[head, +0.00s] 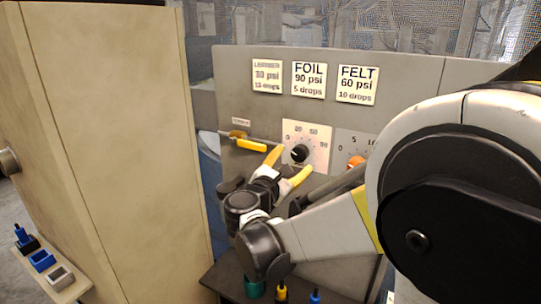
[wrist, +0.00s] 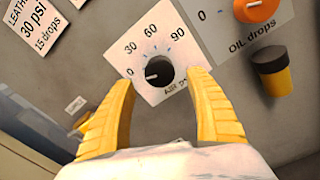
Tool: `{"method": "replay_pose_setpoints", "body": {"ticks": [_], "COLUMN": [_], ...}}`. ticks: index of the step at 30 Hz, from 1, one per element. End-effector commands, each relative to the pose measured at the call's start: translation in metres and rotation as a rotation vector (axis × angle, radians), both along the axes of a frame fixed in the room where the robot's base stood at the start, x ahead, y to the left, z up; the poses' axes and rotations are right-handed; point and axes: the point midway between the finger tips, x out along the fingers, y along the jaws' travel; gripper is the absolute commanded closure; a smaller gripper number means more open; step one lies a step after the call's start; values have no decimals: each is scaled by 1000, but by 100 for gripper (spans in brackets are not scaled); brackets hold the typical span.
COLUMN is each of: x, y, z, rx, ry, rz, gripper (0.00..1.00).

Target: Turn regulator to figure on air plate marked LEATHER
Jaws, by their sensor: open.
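The black regulator knob (head: 299,153) sits on a white dial plate marked 0, 30, 60, 90. In the wrist view the knob (wrist: 160,71) has a white mark on its left side, toward 0. The LEATHER plate (head: 267,76) is at the upper left of the panel; in the wrist view its cut-off plate (wrist: 33,28) reads 30 psi, 15 drops. My gripper (head: 289,164) is open, its yellow fingers on either side of the knob. In the wrist view my gripper (wrist: 162,80) has gaps between fingers and knob; contact is not visible.
An orange oil-drops knob (wrist: 257,9) is right of the dial, with a black-and-yellow part (wrist: 271,70) below it. A yellow-handled lever (head: 250,144) is left of the dial. FOIL (head: 308,80) and FELT (head: 357,84) plates are above. A beige cabinet (head: 110,140) stands left.

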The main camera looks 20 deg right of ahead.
Motion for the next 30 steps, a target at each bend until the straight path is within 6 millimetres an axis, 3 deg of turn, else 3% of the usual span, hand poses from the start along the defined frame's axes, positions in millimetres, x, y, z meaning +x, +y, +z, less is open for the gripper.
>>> {"method": "replay_pose_setpoints", "body": {"ticks": [6,18,19,24,30], "x": [21,28,27,27,27], "y": [-27,-34,-34,-33,-33], "z": [0,0,0,0,0], "rx": [1,2,2,2,3], "ry": [0,-1,-1,-1,-2], "rz": [-2,0,0,0,0], "gripper": [36,36,40,89,90]}}
